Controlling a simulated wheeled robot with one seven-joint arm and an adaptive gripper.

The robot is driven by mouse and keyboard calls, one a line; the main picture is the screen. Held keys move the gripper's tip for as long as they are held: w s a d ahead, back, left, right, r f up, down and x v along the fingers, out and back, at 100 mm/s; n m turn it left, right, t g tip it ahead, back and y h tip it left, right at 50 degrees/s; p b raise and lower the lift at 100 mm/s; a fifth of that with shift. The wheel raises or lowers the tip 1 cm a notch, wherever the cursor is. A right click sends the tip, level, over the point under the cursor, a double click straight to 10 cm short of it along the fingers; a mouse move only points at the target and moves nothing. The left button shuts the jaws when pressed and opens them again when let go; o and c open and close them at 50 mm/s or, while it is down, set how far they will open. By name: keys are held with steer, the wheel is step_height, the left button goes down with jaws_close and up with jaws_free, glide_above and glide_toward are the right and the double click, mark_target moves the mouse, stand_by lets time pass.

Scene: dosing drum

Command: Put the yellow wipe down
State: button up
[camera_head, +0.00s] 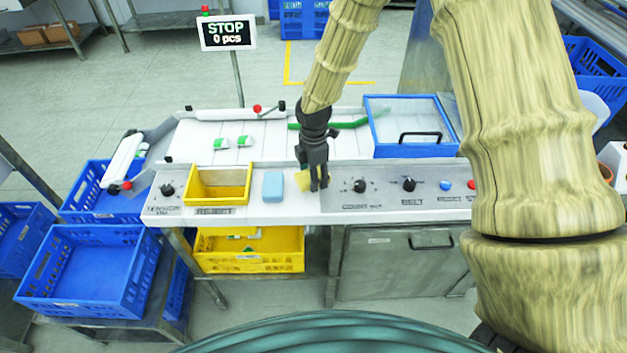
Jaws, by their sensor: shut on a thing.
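The yellow wipe (303,181) is at my gripper's fingertips, low over the white front ledge of the machine. My gripper (317,184) points down and is shut on the wipe. The fingers hide part of the wipe. I cannot tell whether the wipe touches the ledge. A light blue block or wipe (273,187) lies on the ledge just left of my gripper, apart from it.
A yellow reject tray (219,199) stands left of the blue piece. Knobs and buttons (409,184) line the panel to the right. A blue-framed clear cover (411,152) stands behind it. A sign (227,33) reads STOP, 0 pcs.

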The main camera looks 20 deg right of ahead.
steer(key=shift+f+p, duration=0.75)
steer(key=shift+f, duration=0.85)
steer(key=shift+f, duration=0.15)
steer(key=o, duration=1.1)
steer(key=shift+o, duration=0.2)
steer(key=shift+r, duration=0.2)
steer(key=shift+r+b, duration=1.95)
steer(key=shift+r, duration=4)
steer(key=shift+w, duration=0.1)
